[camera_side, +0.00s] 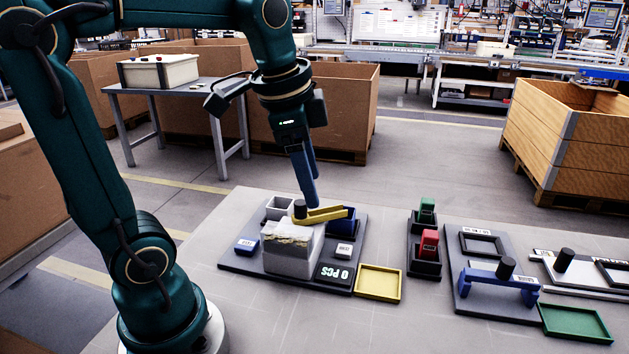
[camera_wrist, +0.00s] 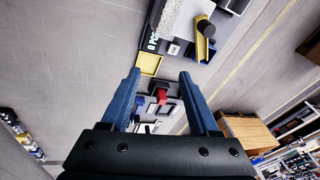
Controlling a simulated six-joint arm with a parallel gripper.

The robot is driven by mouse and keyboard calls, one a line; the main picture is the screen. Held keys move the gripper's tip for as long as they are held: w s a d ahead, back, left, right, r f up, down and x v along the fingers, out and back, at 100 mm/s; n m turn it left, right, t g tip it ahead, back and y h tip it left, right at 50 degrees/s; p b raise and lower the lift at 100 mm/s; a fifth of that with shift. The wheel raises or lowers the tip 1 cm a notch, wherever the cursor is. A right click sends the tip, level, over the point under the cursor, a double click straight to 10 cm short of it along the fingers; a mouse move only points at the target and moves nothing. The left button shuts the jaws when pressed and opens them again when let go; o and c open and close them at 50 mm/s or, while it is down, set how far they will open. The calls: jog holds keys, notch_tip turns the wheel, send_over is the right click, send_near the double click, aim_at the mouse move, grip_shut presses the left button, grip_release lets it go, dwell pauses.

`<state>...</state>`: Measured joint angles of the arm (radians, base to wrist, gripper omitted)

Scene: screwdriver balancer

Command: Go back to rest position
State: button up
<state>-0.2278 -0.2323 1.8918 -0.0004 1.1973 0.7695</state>
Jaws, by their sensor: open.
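My gripper (camera_side: 309,203) is open, with its two blue fingers pointing down over the dark work tray in the side view. In the wrist view its fingertips (camera_wrist: 160,73) are spread wide and nothing is between them. A yellow arm-shaped part (camera_side: 326,214) with a black knob (camera_side: 300,209) lies on the dark tray (camera_side: 240,262), just below the fingertips in the side picture. The wrist view shows the yellow part (camera_wrist: 199,46) beyond the fingertips, outside the gap between them. I cannot tell the exact height of the fingers above it.
A pale block (camera_side: 290,258), a "0 PCS" display (camera_side: 334,274) and a yellow tray (camera_side: 378,283) are nearby. Red (camera_side: 429,243) and green (camera_side: 427,210) pieces stand in a dark holder. A blue bridge-shaped part (camera_side: 496,277) and a green tray (camera_side: 575,322) are farther right. The front table area is clear.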

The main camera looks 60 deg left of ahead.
jog(key=s+d+f+n+t, duration=0.2)
jog(key=s+d+f+n, duration=0.2)
jog(key=s+d+n, duration=0.1)
jog(key=shift+s+f+n+h, duration=0.25)
jog(key=shift+s+n+h, duration=0.25)
jog(key=shift+s, duration=0.55)
jog(key=shift+c, duration=0.3)
